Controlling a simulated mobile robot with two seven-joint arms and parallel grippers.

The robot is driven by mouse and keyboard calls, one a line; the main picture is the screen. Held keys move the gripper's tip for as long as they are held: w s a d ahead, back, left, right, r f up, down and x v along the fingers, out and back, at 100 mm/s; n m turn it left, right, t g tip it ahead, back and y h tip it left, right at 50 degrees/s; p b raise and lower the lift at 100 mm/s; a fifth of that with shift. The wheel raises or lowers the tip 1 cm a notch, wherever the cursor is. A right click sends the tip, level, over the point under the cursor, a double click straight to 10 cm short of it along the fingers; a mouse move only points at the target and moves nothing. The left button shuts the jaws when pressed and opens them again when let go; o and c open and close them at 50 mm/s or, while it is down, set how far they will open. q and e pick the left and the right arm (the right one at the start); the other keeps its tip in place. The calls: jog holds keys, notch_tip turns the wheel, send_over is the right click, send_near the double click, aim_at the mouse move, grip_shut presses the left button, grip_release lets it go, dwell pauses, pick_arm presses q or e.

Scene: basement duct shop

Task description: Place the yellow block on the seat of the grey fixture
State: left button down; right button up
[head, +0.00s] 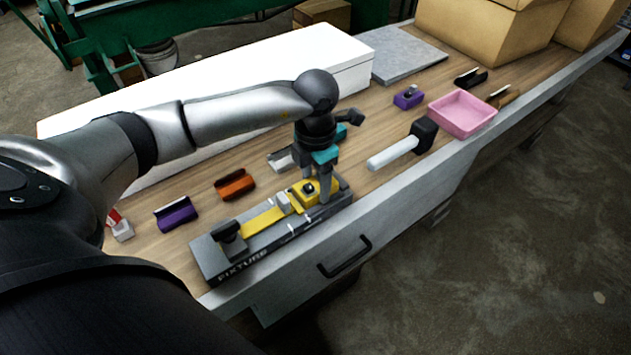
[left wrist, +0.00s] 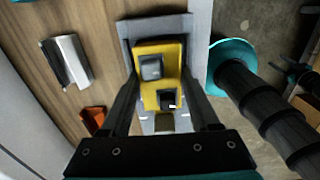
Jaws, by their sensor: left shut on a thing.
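The yellow block (head: 328,187), with a raised grey knob and a dark recess on top, is between the fingers of my left gripper (head: 312,190). In the left wrist view the yellow block (left wrist: 158,78) sits between the two dark fingers (left wrist: 165,108), which are shut on it. The block is at the right end of the grey fixture (head: 225,267), over its base; I cannot tell whether it touches the seat, which is hidden. The fixture carries a yellow bar (head: 262,218) and a dark knob at its left end.
Purple (head: 176,214) and orange (head: 235,184) holders lie behind the fixture. A mallet (head: 395,152) and a pink tray (head: 462,113) lie to the right. A long white box (head: 240,85) stands behind. The bench's front edge is close to the fixture.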

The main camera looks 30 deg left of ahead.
aim_at(316, 184)
pick_arm(q)
jog(key=shift+f, duration=0.15)
jog(key=shift+c, duration=0.6)
grip_release()
jog(key=shift+r, duration=0.2)
notch_tip(316, 184, up, 12)
jog(key=p, duration=0.1)
